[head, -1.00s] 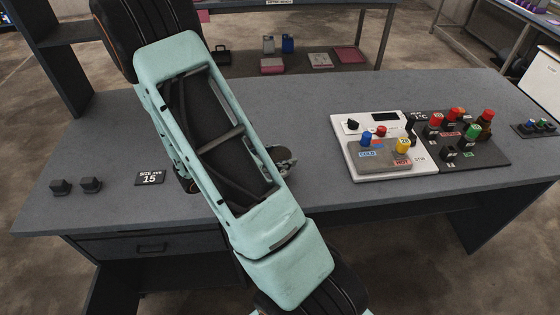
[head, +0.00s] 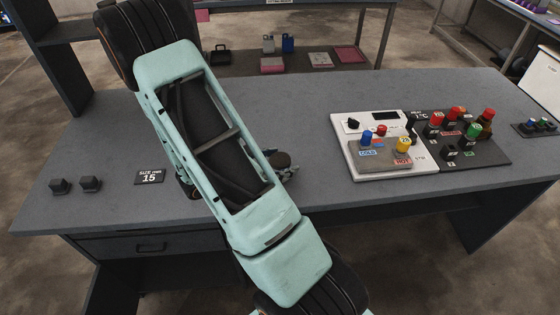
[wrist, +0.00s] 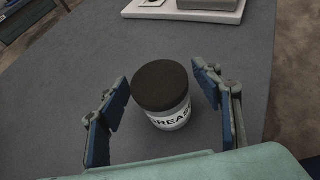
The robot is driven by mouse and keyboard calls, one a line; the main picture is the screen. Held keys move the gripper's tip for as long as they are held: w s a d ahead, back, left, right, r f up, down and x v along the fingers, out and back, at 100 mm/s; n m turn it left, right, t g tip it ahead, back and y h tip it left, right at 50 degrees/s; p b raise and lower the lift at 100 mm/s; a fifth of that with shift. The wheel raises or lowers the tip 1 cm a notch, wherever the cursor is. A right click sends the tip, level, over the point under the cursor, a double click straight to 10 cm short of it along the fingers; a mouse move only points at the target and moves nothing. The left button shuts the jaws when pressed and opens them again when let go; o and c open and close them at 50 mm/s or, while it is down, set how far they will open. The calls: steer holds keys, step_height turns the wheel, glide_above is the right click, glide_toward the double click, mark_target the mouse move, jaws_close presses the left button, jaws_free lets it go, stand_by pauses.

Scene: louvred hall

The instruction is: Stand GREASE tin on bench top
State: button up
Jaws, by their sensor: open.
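In the wrist view the GREASE tin (wrist: 168,112), white with a dark lid and black lettering, appears to stand upright on the grey bench top (wrist: 262,60). My gripper (wrist: 161,80) is open, with one blue-padded finger on each side of the tin. A gap of grey bench shows between the tin and each finger, so neither seems to touch it. In the head view my arm hides the tin, and only a small dark part of my gripper (head: 282,163) shows past the arm's right edge. The bench top (head: 290,100) shows there too.
A white panel (head: 343,160) with a COLD/HOT block and a dark board (head: 488,152) with coloured knobs lie to the right. A SIZE 15 plate (head: 149,177) and two small black blocks (head: 75,186) lie to the left. The bench between arm and panel is clear.

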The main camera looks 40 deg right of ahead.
steer(key=shift+r, duration=0.25)
steer(key=v, duration=1.2)
steer(key=shift+b, duration=0.3)
steer(key=shift+s+f, duration=0.1)
